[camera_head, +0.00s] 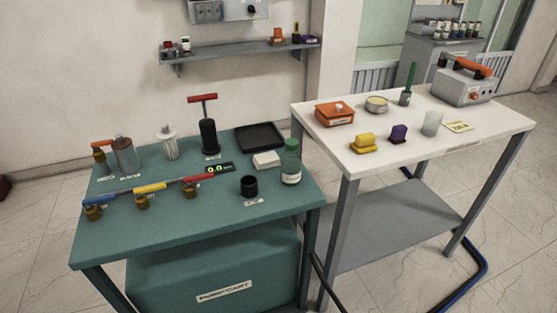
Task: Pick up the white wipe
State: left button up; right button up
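A small white block-like pad (267,160), which looks like the white wipe, lies on the green pump cart top (240,218) near its right side. It sits just in front of a black tray (260,137) and to the left of a green-capped bottle (291,163). A black cup (249,186) stands in front of it. Nothing covers the pad. Neither of my grippers shows in the head view.
The cart also holds a red-handled black pump (208,135), a row of coloured valves (150,190), a lit display (218,169) and metal canisters (125,154). A white table (480,140) with several items stands at the right. The cart's front strip is clear.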

aim_at(262, 161)
jog(key=u, duration=5.25)
jog(key=k+j+z, duration=0.1)
jog(key=z, duration=4.9)
jog(key=i+l+u, duration=0.35)
jog(key=l, duration=0.35)
jog(key=i+j, duration=0.05)
